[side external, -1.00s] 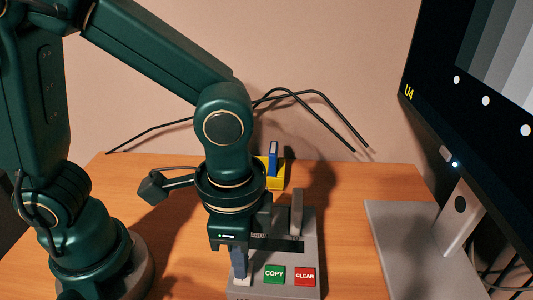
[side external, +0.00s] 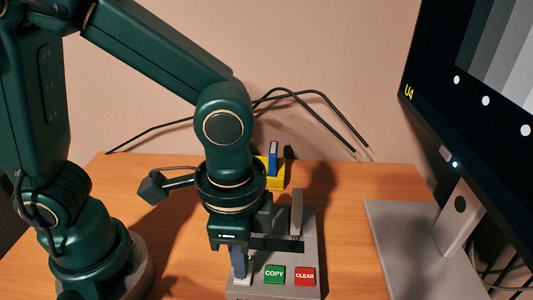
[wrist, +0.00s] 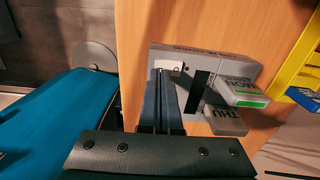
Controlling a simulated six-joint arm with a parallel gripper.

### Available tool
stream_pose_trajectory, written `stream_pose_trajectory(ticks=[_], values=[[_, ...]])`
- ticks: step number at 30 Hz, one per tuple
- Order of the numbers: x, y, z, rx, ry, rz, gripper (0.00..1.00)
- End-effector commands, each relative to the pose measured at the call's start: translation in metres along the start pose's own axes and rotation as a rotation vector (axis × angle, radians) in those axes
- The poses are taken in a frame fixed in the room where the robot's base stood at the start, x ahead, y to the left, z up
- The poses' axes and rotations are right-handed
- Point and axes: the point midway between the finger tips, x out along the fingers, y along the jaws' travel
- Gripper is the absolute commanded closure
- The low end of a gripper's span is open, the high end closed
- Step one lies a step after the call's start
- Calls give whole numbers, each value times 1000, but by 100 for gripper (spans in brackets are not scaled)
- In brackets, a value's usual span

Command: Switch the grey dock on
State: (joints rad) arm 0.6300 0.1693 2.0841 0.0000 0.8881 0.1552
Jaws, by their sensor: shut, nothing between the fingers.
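The grey dock (side external: 309,250) sits on the wooden table, with a green COPY button (side external: 274,275) and a red CLEAR button (side external: 305,276) on its front part. It also shows in the wrist view (wrist: 205,62). A small whitish part (wrist: 176,66), perhaps a switch, is on the dock right at my fingertips. My gripper (side external: 240,276) is shut and empty, pointing down over the dock's left front corner, left of COPY. Its fingers (wrist: 166,74) partly hide the whitish part. I cannot tell whether the tips touch it or which way it is set.
A grey cartridge (side external: 297,212) stands upright at the dock's back. The wrist view shows grey blocks marked MON (wrist: 240,88) and THU (wrist: 226,121). A yellow holder (side external: 276,182) with a blue piece (side external: 273,155) is behind. A monitor (side external: 480,100) stands at right.

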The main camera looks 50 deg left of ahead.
Motion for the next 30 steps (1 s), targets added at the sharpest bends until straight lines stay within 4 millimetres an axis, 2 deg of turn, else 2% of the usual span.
stream_pose_trajectory(ticks=[30], values=[[8, 0, 0, 0, -1, 0, 100]])
